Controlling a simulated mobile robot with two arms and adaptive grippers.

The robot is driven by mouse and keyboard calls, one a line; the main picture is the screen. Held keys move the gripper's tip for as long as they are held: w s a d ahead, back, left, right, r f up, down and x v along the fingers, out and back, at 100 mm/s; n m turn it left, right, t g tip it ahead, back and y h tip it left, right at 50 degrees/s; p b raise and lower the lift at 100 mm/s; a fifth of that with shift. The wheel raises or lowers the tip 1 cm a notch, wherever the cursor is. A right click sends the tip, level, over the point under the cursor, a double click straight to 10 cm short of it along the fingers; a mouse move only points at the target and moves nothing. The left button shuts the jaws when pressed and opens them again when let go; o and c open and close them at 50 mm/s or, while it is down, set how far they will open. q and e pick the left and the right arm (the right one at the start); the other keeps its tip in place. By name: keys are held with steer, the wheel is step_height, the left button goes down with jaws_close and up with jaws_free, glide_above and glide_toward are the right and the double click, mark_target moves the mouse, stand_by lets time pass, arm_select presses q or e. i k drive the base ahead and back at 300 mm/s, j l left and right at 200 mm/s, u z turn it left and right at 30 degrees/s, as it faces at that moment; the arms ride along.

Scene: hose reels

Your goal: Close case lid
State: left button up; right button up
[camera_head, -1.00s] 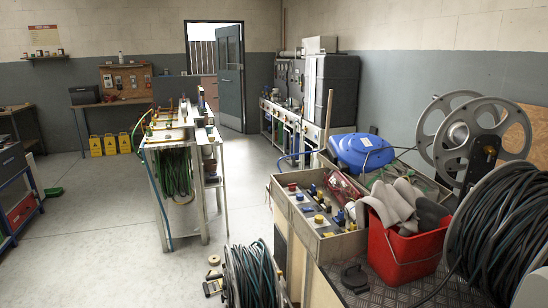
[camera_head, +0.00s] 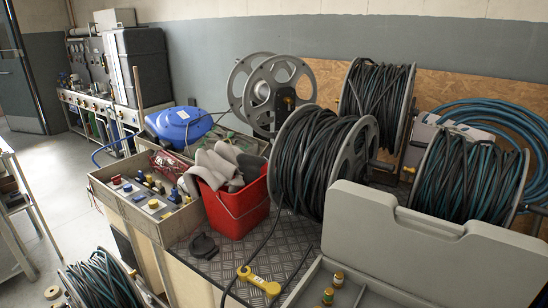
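A grey case stands at the lower right on the metal worktop. Its lid (camera_head: 415,235) is raised, leaning back toward the hose reels, with its inner face toward me. The case's open bottom part (camera_head: 345,292) shows at the lower edge of the picture and is partly cut off. Several small brass-and-green fittings (camera_head: 334,283) lie or stand in it. Neither of my grippers is in view.
A yellow tool (camera_head: 258,281) lies on the checkered metal worktop (camera_head: 215,262), left of the case. A red bucket (camera_head: 236,208) with grey gloves stands behind it. Hose reels (camera_head: 318,165) crowd close behind the lid. A wooden box (camera_head: 150,218) of fittings stands left.

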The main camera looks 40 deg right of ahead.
mark_target(476, 264)
steer(key=z, duration=2.1)
steer(key=l+u, duration=0.35)
steer(key=l, duration=0.4)
steer(key=i, duration=0.05)
